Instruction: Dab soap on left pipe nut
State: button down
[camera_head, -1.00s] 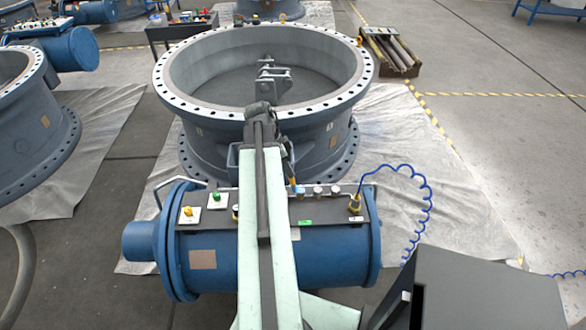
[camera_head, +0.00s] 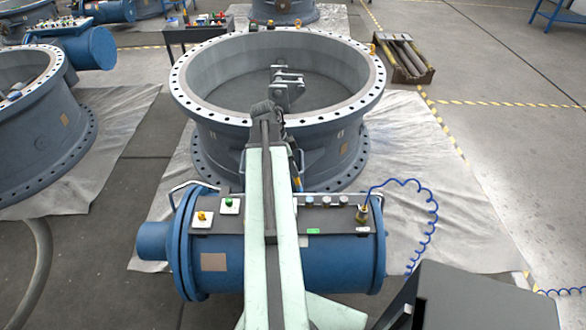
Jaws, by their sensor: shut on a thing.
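My arm reaches up the middle of the view over the blue actuator cylinder (camera_head: 325,255). My gripper (camera_head: 294,162) is mostly hidden behind the arm's far end, beside the big valve ring. It is shut on a slim tool (camera_head: 297,184), of which only a small blue and orange part shows; I cannot tell whether its tip touches anything. A brass fitting (camera_head: 362,213) with a blue coiled hose stands at the right end of the dark panel (camera_head: 335,225). I cannot make out a left pipe nut; my arm covers the panel's middle.
A large grey valve ring (camera_head: 215,118) with a bolted flange stands behind the cylinder. The panel carries a yellow knob (camera_head: 202,218), a green button (camera_head: 229,202) and several small gauges. A blue coiled hose (camera_head: 434,210) hangs at right. Another valve body (camera_head: 45,140) stands at left.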

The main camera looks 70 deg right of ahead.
jog(key=shift+r, duration=0.4)
notch_tip(320, 180, up, 3)
jog(key=p, duration=0.3)
jog(key=shift+r, duration=0.1)
